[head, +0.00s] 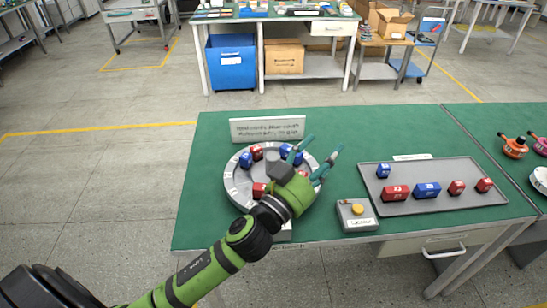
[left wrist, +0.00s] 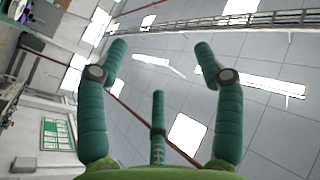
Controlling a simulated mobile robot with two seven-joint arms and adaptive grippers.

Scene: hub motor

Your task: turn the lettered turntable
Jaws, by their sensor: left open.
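The lettered turntable (head: 236,190) is a light grey disc on the green table, with letters around its rim. Red and blue blocks sit on it, including a blue block (head: 246,160) and a red block (head: 259,190). My left gripper (head: 318,150) is over the turntable's right side and hides part of it. Its teal fingers are spread and empty, pointing up and right. In the left wrist view the spread fingers (left wrist: 160,65) have only ceiling and wall behind them. I cannot tell whether the gripper touches the disc. My right gripper is not in view.
A sign (head: 267,129) stands behind the turntable. A box with a yellow button (head: 357,209) is to its right. A grey tray (head: 440,204) holds several red and blue blocks farther right. Bare green tabletop (head: 380,125) lies behind the tray.

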